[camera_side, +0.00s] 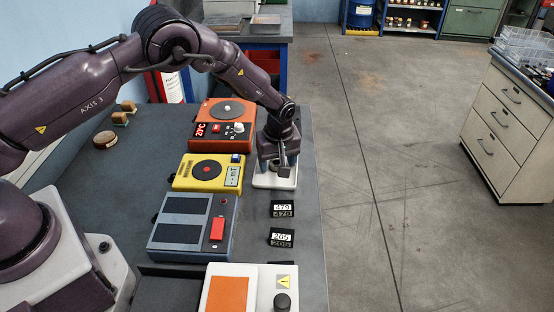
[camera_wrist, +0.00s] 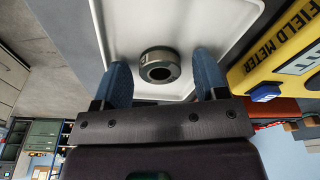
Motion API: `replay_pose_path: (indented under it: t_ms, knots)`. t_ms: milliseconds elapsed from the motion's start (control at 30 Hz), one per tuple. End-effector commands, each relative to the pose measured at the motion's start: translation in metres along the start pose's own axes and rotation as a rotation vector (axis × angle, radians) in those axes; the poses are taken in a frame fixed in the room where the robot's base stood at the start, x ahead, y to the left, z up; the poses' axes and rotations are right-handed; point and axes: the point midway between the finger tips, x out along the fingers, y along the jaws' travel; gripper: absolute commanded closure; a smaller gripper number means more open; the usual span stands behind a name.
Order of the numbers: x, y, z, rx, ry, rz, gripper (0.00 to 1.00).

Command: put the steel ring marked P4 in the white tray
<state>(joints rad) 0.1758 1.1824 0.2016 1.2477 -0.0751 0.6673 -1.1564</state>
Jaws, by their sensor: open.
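The white tray (camera_side: 262,181) lies on the bench near its right edge, under my gripper (camera_side: 276,165). In the wrist view the tray (camera_wrist: 222,25) fills the upper middle. A dark metal ring (camera_wrist: 160,54) with a round hole is in it, apparently resting on its floor. A pale mark shows on its side, too small to read, so I cannot confirm P4. My gripper (camera_wrist: 162,68) is open, with one blue-grey finger on each side of the ring and a visible gap to both. In the side view the gripper mostly hides the ring.
A yellow field meter (camera_side: 208,172) stands close left of the tray. An orange heater unit (camera_side: 212,137) is behind it, and a grey box with a red switch (camera_side: 190,228) is in front. Number tags 479 (camera_side: 283,209) and 205 (camera_side: 282,238) stand in front of the tray.

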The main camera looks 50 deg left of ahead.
Motion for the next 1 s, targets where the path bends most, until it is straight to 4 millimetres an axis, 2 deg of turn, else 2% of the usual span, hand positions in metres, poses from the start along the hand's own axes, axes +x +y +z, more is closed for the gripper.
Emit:
replay_pose_path:
  t_ms: [133, 233, 500, 700, 833, 1000]
  knots:
    - [-0.005, 0.000, -0.001, 0.000, 0.000, 0.002, 0.34]
    - [-0.017, 0.001, -0.001, 0.000, 0.002, 0.004, 0.34]
    - [-0.075, 0.001, -0.001, 0.000, 0.001, 0.005, 0.34]
    - [-0.109, 0.001, -0.001, 0.000, 0.001, 0.003, 0.34]
    - [-0.120, 0.000, -0.001, 0.000, 0.001, 0.001, 0.34]
    - [-0.124, 0.000, 0.000, 0.000, 0.000, 0.000, 0.34]
